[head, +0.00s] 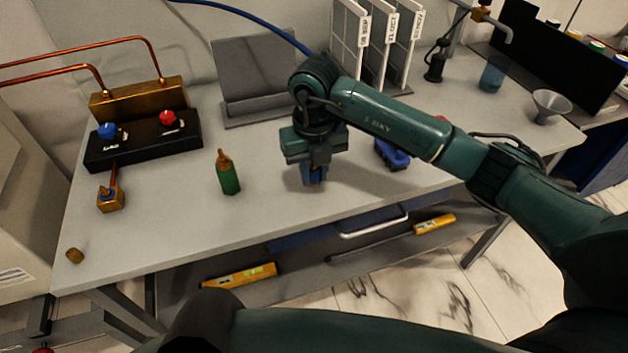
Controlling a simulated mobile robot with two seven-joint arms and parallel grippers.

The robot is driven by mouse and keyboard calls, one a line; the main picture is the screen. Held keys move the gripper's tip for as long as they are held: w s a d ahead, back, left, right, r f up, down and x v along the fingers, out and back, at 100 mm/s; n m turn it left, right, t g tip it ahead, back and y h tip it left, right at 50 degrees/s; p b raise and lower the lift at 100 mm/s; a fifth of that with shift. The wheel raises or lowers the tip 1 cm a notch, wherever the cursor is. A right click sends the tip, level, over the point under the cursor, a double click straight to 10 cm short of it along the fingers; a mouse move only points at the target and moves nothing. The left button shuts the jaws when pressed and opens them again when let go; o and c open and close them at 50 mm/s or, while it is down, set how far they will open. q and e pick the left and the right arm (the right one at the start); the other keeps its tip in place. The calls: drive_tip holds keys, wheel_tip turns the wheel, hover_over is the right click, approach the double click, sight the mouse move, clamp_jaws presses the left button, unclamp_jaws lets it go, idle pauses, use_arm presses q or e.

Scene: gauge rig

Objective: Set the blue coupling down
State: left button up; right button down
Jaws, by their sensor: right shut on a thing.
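The blue coupling (315,176) is in my right gripper (315,164), which points down over the middle of the grey table (260,221). The gripper is shut on the coupling, and the fingers and wrist cover its upper part. The coupling's lower end is at or just above the tabletop; I cannot tell whether it touches. My left gripper is not in view.
A blue object (392,155) lies to the right, partly behind my arm. A black valve block (145,142), brass fitting (111,199) and grey stand (258,80) are around. The front middle is clear.

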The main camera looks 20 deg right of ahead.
sight(314, 195)
wheel_tip(314, 195, down, 3)
drive_tip(key=shift+f, duration=0.1)
drive_tip(key=shift+f, duration=0.25)
drive_tip(key=c, duration=1.3)
unclamp_jaws()
drive_tip(key=shift+r, duration=0.1)
drive_tip(key=shift+o, duration=0.2)
